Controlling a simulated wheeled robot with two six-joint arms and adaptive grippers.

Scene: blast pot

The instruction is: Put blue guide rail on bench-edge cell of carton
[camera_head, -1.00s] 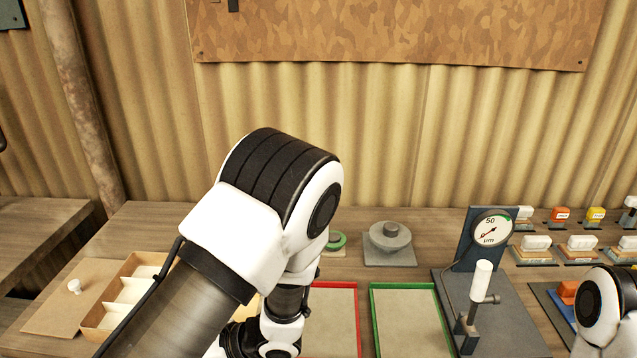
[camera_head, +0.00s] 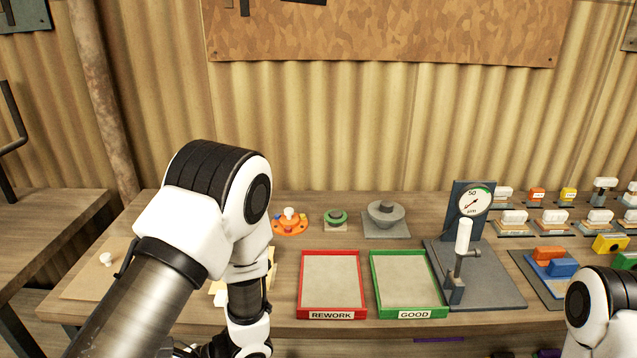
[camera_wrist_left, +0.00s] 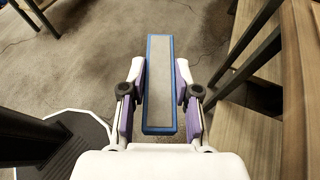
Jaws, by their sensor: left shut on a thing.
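The blue guide rail (camera_wrist_left: 160,60), a long bar with blue edges and a grey face, shows in the left wrist view. My left gripper (camera_wrist_left: 163,85) is shut on it, one finger on each long side. Floor lies beyond the rail. In the head view the left gripper and rail cannot be made out; my left arm crosses the lower left. The carton, with pale cells (camera_head: 218,288), is mostly hidden behind that arm, so its bench-edge cell cannot be seen clearly. My right gripper is outside both views; only part of the right arm shows.
A board with a white knob (camera_head: 106,259) lies left of the arm. The red REWORK tray (camera_head: 304,285) and green GOOD tray (camera_head: 407,312) look empty. A dial gauge stand (camera_head: 470,230) stands right of them. Bench legs (camera_wrist_left: 245,50) show in the wrist view.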

